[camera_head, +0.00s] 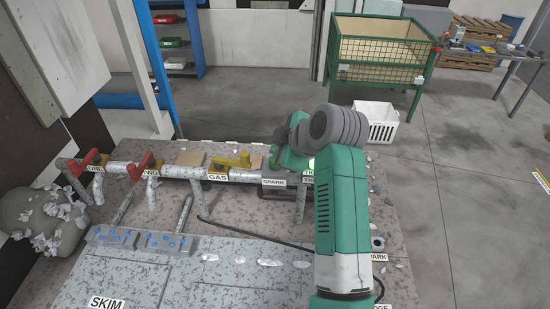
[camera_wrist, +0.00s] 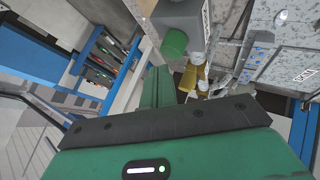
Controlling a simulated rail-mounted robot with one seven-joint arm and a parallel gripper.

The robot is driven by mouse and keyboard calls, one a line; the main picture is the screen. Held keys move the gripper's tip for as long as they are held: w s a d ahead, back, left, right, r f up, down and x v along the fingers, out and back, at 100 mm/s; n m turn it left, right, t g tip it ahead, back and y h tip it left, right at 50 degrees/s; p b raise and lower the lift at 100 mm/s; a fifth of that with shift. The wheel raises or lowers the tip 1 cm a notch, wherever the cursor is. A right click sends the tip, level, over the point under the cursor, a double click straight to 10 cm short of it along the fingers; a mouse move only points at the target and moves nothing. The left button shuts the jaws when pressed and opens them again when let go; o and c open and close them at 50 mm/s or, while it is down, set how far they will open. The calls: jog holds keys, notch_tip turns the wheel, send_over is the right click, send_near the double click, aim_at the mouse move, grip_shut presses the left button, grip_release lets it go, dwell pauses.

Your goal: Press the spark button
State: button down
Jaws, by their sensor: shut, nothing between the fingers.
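The spark box (camera_head: 275,193) is a dark grey box under the white SPARK label on the bench, right of the yellow GAS valve (camera_head: 232,161). In the wrist view a green round button (camera_wrist: 173,43) sticks out from a grey box (camera_wrist: 185,15). The head view does not show this button clearly. My gripper (camera_head: 280,158) is over the pipe just above the SPARK label. In the wrist view its green fingers (camera_wrist: 157,85) are together and empty, with their tips just below the button in the picture. I cannot tell whether they touch it.
Red valve handles (camera_head: 84,166) marked ONE and TWO stand on the pipe at left. A cable crosses the bench front. A green mesh crate (camera_head: 378,50) and a white basket (camera_head: 376,122) stand behind on the floor. Shelves (camera_head: 176,42) stand at back left.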

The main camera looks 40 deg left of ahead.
jog(key=shift+f, duration=0.45)
jog(key=shift+f+b, duration=0.65)
jog(key=shift+f, duration=0.15)
dwell(0.9)
jog(key=shift+r, duration=0.15)
jog(key=shift+r+p, duration=0.7)
jog(key=shift+r, duration=0.4)
jog(key=shift+r, duration=0.1)
jog(key=shift+r+p, duration=1.6)
jog(key=shift+r, duration=0.85)
